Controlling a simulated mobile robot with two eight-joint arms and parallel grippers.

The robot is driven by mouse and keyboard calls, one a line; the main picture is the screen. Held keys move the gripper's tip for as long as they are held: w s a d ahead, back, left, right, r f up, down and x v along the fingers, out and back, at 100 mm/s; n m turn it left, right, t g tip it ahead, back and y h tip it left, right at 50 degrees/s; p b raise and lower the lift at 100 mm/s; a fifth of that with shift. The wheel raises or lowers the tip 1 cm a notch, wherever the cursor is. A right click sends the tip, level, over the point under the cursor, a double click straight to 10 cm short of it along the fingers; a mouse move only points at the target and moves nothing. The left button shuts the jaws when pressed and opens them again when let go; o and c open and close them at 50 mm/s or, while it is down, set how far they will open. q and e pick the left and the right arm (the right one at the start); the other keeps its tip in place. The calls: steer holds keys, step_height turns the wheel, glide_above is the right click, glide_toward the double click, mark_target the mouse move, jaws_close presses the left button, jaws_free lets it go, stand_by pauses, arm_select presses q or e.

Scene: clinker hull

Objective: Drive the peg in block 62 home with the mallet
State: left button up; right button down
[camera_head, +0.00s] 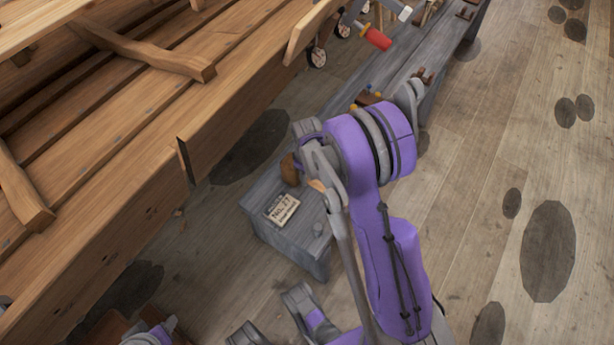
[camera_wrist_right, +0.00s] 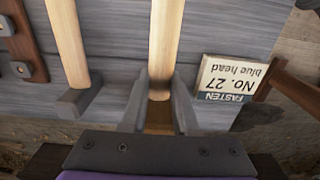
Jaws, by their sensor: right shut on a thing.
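My right gripper (camera_head: 308,172) is low over the near end of the grey bench. In the right wrist view its fingers (camera_wrist_right: 158,118) are shut on a pale round wooden handle (camera_wrist_right: 165,45), which looks like the mallet's. A rounded brown wooden piece (camera_head: 290,170) shows beside the gripper in the head view; it may be the mallet's head, but the gripper and arm hide how they join. I cannot make out block 62 or its peg. My left gripper does not show clearly; only parts of my arms appear at the bottom edge.
A card reading "No. 27" (camera_head: 282,209) lies on the grey bench (camera_head: 262,190); it also shows in the wrist view (camera_wrist_right: 230,80). Another pale handle (camera_wrist_right: 66,40) is left of the held one. The planked hull (camera_head: 110,150) runs along the left. A red-handled tool (camera_head: 377,39) is farther back.

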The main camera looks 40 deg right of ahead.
steer(key=shift+r, duration=0.2)
step_height(320, 180, up, 8)
steer(key=p, duration=0.5)
steer(key=c, duration=1.3)
jaws_free()
jaws_close()
